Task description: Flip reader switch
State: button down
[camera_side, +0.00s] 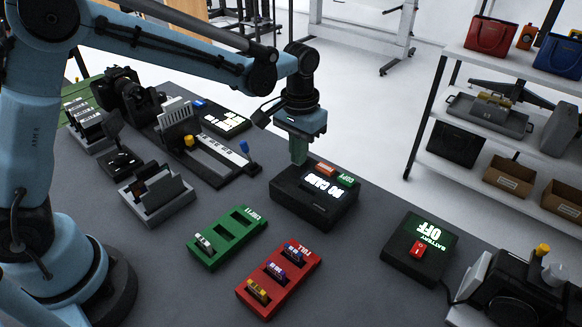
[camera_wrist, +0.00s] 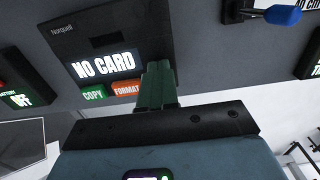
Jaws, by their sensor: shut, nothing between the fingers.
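The black reader box (camera_side: 300,209) stands mid-table. Its lit display reads "NO CARD" and it has a green COPY button (camera_side: 345,180) and an orange FORMAT button (camera_side: 326,169). No rocker switch is clearly visible on it. In the wrist view the reader (camera_wrist: 85,35) lies beyond my fingers, its slot dark and empty-looking. My gripper (camera_side: 299,158) points down at the back left edge of the reader, its green fingers together and empty. In the wrist view the fingers (camera_wrist: 158,82) overlap the reader's edge beside FORMAT; contact is unclear. A battery box (camera_side: 418,247) at right shows "OFF" and a red switch (camera_side: 417,248).
A green card tray (camera_side: 227,237) and a red FULL tray (camera_side: 280,276) with several cards lie in front. A slider device (camera_side: 208,155) with a blue knob stands left of the reader. Bare table lies between the reader and the battery box.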

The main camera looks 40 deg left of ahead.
jog(key=shift+r, duration=3.4)
jog(key=s+a+r+t, duration=0.1)
jog(key=s+a+t, duration=0.6)
jog(key=s, duration=0.8)
jog(key=shift+a, duration=1)
jog(key=shift+w, duration=0.1)
